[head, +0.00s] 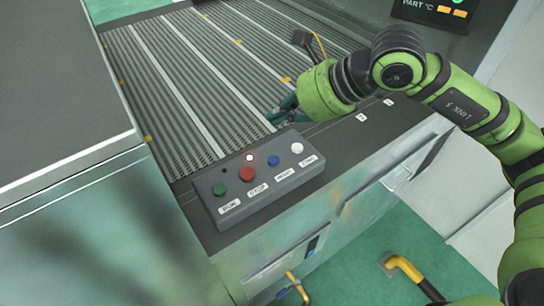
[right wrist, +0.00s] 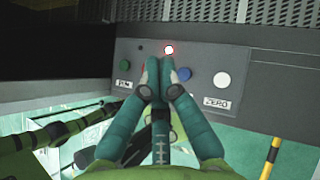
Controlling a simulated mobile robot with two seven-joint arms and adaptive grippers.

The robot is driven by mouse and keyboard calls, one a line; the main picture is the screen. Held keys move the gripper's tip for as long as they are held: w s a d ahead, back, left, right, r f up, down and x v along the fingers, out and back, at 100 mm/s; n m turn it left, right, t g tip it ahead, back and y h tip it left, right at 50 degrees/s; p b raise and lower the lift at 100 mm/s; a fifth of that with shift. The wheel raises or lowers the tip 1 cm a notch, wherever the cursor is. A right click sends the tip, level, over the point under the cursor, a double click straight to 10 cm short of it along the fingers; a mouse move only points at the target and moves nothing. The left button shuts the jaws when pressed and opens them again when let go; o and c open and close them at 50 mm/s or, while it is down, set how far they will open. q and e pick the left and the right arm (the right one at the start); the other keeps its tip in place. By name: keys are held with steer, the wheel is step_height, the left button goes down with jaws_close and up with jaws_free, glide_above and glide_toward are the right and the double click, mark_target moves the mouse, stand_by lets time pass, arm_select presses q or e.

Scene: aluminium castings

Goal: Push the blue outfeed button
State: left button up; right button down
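The blue button (head: 273,160) is on a grey control box (head: 232,206), between the red button (head: 246,174) and the white button (head: 297,148). A green button (head: 219,189) is at the left end. My right gripper (head: 272,117) is beyond the box in the head view, above the conveyor edge, apart from the blue button. In the right wrist view its teal fingers (right wrist: 160,62) are together with nothing between them. My left gripper is not in view.
A lit red lamp (head: 249,157) is on the box. The ribbed conveyor (head: 190,85) lies behind it. A large grey machine housing (head: 60,90) stands at left. A dark bracket with a yellow cable (head: 303,39) is near my right wrist. Yellow handles (head: 405,266) are below.

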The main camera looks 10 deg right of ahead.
mark_target(278, 160)
step_height(278, 160, down, 8)
steer(key=b, duration=0.4)
steer(key=shift+a+f, duration=0.1)
steer(key=shift+f+b, duration=0.35)
steer(key=shift+b, duration=0.3)
steer(key=shift+f, duration=0.1)
stand_by(0.9)
steer(key=shift+f+b, duration=0.3)
steer(key=shift+b, duration=0.5)
steer(key=shift+f+b, duration=0.45)
steer(key=shift+b, duration=0.15)
stand_by(0.3)
steer(key=shift+r, duration=0.1)
stand_by(0.3)
steer(key=shift+r, duration=0.8)
